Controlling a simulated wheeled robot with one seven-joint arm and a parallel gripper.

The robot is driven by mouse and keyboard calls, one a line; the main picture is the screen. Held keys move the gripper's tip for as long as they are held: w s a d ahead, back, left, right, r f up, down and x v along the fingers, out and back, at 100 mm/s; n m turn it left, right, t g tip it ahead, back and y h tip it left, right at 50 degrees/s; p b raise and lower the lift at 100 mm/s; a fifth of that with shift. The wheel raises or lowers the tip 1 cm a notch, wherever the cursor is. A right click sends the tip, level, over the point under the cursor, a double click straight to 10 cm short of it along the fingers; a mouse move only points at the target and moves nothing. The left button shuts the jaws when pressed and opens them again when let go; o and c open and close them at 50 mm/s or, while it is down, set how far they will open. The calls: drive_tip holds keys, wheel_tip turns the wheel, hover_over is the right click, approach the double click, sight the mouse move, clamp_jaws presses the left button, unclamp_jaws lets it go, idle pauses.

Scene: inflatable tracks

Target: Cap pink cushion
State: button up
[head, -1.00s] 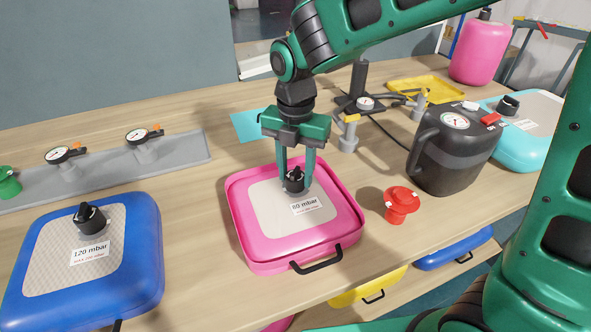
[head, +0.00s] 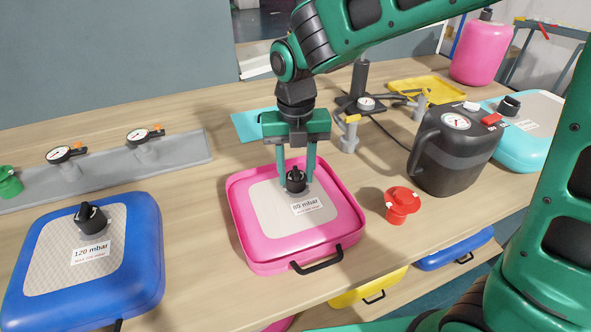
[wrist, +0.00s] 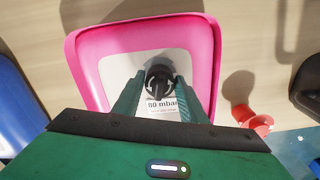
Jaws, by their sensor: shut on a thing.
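The pink cushion (head: 262,243) lies flat on the wooden workbench, with a grey top panel and a label reading 80 mbar. A black cap (head: 295,181) sits on the valve place at the middle of its panel. My gripper (head: 295,176) comes down from above, its two green fingers shut on the black cap from both sides. The valve under the cap is hidden.
A blue cushion (head: 146,256) with its own black cap lies at left. A red stopper (head: 402,204) and a dark pump (head: 452,152) stand at right, a turquoise cushion (head: 537,142) behind. A grey rail with gauges (head: 178,154) runs at back left.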

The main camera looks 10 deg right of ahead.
drive_tip(key=o, duration=1.1)
wheel_tip(320, 180, up, 11)
drive_tip(key=shift+w+f, duration=0.1)
drive_tip(key=s+d+f+m, duration=0.1)
drive_tip(key=s+d+m, duration=0.2)
drive_tip(key=d+m, duration=0.75)
drive_tip(key=s+d+f+m, duration=0.1)
drive_tip(key=s+d+m, duration=0.1)
drive_tip(key=d+m, duration=0.9)
drive_tip(key=s+d+f+m, duration=0.3)
drive_tip(key=s+d+m, duration=0.4)
drive_tip(key=m, duration=0.3)
drive_tip(key=s+d+f+m, duration=0.3)
drive_tip(key=s+d+m, duration=0.3)
drive_tip(key=s+m, duration=0.3)
drive_tip(key=shift+d+m, duration=0.4)
drive_tip(key=shift+m, duration=0.65)
